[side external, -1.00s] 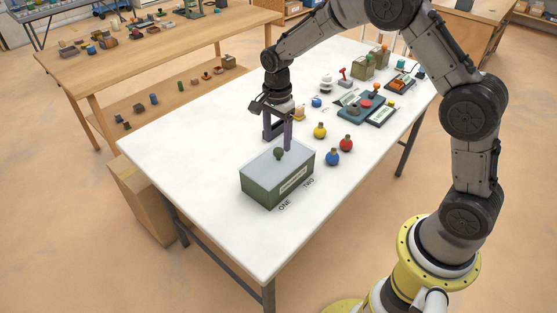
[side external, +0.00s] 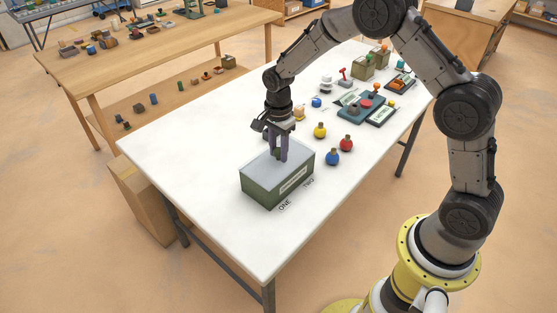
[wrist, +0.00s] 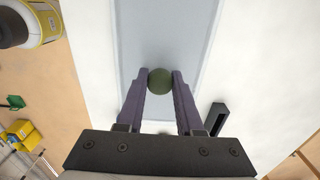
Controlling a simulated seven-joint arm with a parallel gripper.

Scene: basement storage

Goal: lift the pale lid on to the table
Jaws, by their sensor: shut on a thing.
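The pale lid (side external: 262,167) lies flat on top of a dark green box (side external: 264,193) with a white label, on the white table (side external: 205,150). The lid also shows in the wrist view (wrist: 160,32) as a pale blue-grey panel. Its round dark green knob (wrist: 160,81) sits between the purple-grey fingers. My gripper (side external: 279,158) points down over the lid and is shut on the knob; in the wrist view the fingertips (wrist: 160,77) touch it on both sides. In the side view the fingers mostly hide the knob.
Blue (side external: 332,157), red (side external: 346,144) and yellow (side external: 320,130) round objects stand right of the box. Printed words ONE (side external: 285,206) and TWO (side external: 309,184) lie along its front right. Panels with buttons fill the far end. The table's left and near parts are clear.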

